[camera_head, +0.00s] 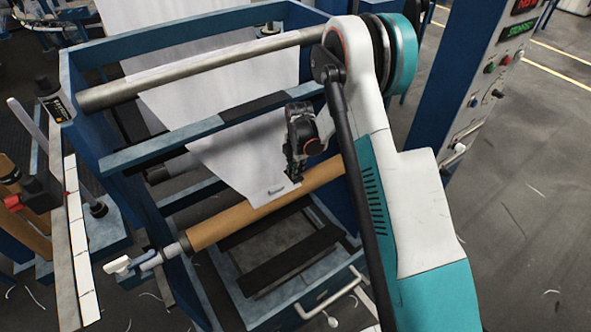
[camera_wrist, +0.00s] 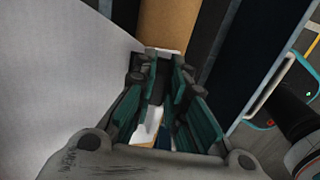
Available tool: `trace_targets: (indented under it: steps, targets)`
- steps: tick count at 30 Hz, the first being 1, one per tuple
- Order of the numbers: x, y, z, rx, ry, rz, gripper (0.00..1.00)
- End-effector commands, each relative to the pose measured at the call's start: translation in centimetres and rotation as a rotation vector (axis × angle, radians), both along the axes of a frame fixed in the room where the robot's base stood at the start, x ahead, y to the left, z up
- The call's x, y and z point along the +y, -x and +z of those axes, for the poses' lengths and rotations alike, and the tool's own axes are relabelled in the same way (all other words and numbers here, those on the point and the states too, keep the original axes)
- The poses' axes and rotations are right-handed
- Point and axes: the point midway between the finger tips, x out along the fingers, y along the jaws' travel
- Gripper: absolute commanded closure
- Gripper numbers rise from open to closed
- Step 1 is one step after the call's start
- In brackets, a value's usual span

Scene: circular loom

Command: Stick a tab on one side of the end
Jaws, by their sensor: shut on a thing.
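The white fabric sheet (camera_head: 222,125) hangs down in the blue frame and narrows to a short end (camera_head: 262,197) lying over a brown core tube (camera_head: 228,220). It also fills the left of the wrist view (camera_wrist: 60,75). A small pale mark (camera_head: 276,190) shows on the end; I cannot tell what it is. My gripper (camera_head: 293,178) points down at the right side of the end, just above the tube. In the wrist view its fingers (camera_wrist: 160,62) are close together, shut on a small pale tab (camera_wrist: 161,51), mostly hidden between the fingertips.
A steel roller (camera_head: 200,68) and a blue crossbar (camera_head: 190,137) span the frame above the tube. A strip of white tabs (camera_head: 80,250) lies on a ledge at the left. A control cabinet (camera_head: 480,80) stands at the right. Floor is open beyond it.

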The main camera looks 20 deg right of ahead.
Motion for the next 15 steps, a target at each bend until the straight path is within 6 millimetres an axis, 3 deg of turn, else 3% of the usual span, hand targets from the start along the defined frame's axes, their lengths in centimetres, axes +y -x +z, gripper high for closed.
trace_targets:
  steps: [15]
  targets:
    - [0.01, -0.05, -0.71, 0.000, 0.000, 0.000, 1.00]
